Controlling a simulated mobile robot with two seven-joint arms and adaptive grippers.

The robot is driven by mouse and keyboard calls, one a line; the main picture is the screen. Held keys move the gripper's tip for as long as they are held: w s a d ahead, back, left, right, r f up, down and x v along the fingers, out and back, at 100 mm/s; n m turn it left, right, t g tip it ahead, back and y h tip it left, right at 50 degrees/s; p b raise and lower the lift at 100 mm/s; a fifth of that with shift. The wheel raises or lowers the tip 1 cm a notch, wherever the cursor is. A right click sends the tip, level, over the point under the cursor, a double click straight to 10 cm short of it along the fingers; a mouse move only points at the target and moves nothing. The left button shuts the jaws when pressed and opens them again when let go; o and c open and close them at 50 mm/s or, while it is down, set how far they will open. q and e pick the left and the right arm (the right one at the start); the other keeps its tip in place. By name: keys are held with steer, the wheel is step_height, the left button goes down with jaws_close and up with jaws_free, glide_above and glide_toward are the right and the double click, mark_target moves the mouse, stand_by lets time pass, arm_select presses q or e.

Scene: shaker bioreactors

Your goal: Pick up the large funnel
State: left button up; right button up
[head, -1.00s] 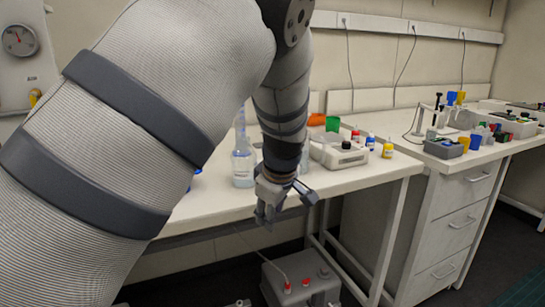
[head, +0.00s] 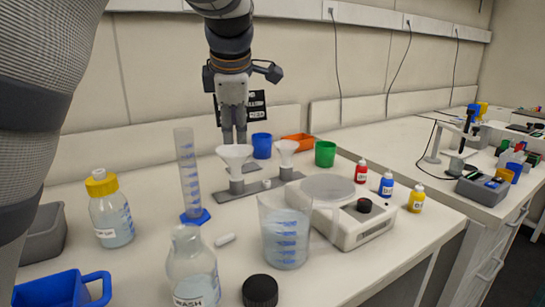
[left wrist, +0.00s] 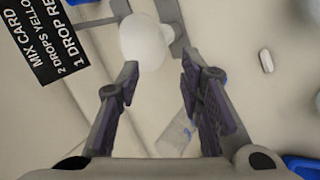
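The large funnel (head: 234,158) is white and stands upright in a grey stand (head: 240,192), left of the smaller white funnel (head: 285,152). My left gripper (head: 234,140) points down, just above the large funnel in the head view. In the left wrist view the gripper (left wrist: 160,68) has its fingers apart with nothing held. The large funnel (left wrist: 146,42) shows there as a white round shape, just beyond and between the fingertips. I see no clear contact. My right gripper is not in view.
A graduated cylinder (head: 188,170) stands left of the large funnel. A beaker (head: 286,232), a wash bottle (head: 192,268) and a white device (head: 350,215) are in front. Blue (head: 262,145) and green (head: 325,154) cups stand behind. A mix card (left wrist: 38,40) is at the back.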

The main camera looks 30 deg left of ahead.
mark_target(236, 168)
arm_select(q)
steer(key=x, duration=1.1)
steer(key=shift+a+f, duration=0.2)
jaws_close()
